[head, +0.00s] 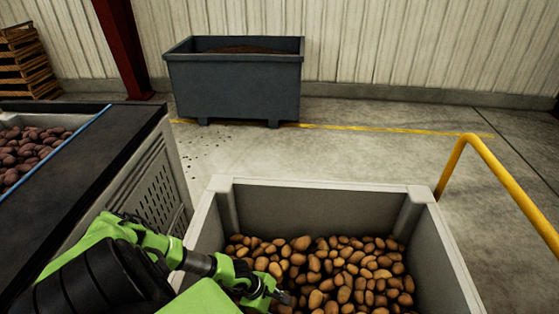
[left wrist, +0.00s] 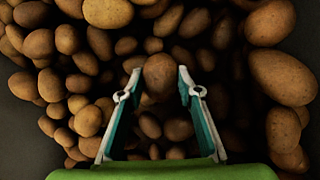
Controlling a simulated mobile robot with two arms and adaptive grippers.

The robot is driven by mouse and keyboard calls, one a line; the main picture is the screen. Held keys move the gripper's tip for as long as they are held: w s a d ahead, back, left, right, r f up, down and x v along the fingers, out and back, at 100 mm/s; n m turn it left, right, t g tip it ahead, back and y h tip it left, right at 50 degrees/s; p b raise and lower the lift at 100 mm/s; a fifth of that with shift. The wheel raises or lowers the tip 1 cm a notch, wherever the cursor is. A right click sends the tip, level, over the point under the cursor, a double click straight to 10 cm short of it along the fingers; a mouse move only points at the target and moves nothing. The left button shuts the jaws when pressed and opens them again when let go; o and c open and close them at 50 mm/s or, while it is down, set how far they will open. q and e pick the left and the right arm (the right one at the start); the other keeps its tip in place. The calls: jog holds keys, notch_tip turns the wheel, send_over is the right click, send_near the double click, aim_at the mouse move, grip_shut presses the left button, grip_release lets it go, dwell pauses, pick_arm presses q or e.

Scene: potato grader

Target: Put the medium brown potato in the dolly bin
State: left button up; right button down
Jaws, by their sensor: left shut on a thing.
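My left gripper (head: 281,297) reaches over the near left side of a large light grey bin (head: 320,184) of brown potatoes. In the left wrist view my left gripper (left wrist: 160,82) is shut on a brown potato (left wrist: 160,72), held between its two fingertips. Other brown potatoes of several sizes lie below and around it. In the head view the held potato cannot be told apart from the heap. No label shows which bin is the dolly bin, and no wheels are visible under the light grey bin. My right gripper is not in view.
A dark-edged conveyor (head: 95,150) with reddish potatoes (head: 32,150) stands at the left. A dark blue-grey bin (head: 235,90) with brown contents stands by the back wall. A yellow rail (head: 490,165) is at the right. Wooden crates (head: 25,65) are at the far left. Open floor lies between.

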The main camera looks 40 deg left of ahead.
pick_arm(q)
jog(key=o, duration=1.2)
jog(key=shift+c, duration=0.2)
jog(key=shift+s+a+r, duration=0.1)
jog(key=shift+r, duration=0.25)
jog(key=p+v, duration=0.2)
jog(key=v, duration=0.9)
jog(key=shift+r, duration=0.15)
